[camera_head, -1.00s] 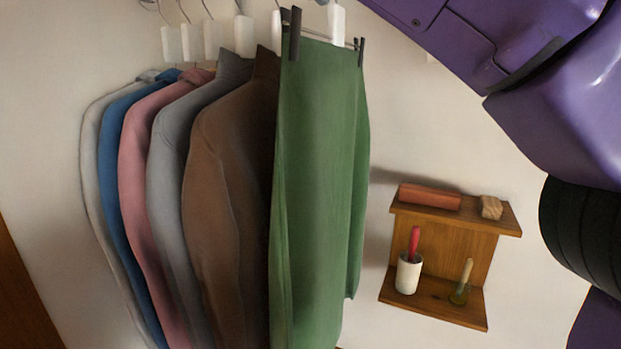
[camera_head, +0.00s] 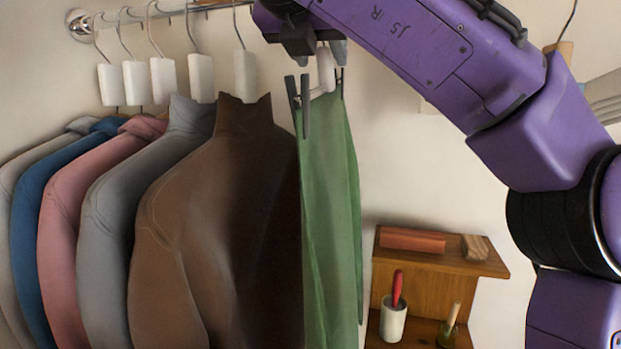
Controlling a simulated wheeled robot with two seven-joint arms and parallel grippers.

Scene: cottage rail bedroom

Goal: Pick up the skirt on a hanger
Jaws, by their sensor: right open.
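The green skirt (camera_head: 330,200) hangs from a hanger with dark clips, at the right end of the row of clothes. A white block (camera_head: 326,68) shows on the hanger above the skirt. My right gripper (camera_head: 318,46) reaches in from the right at the top of this hanger. Its dark fingers are open, with the top of the white block seen between or just below them. I cannot tell whether they touch it. The hanger's hook is hidden behind my purple right arm. My left gripper is not in view.
A brown turtleneck (camera_head: 215,225) hangs close to the skirt's left, with several other tops beyond it. They hang from a metal rail (camera_head: 180,10).

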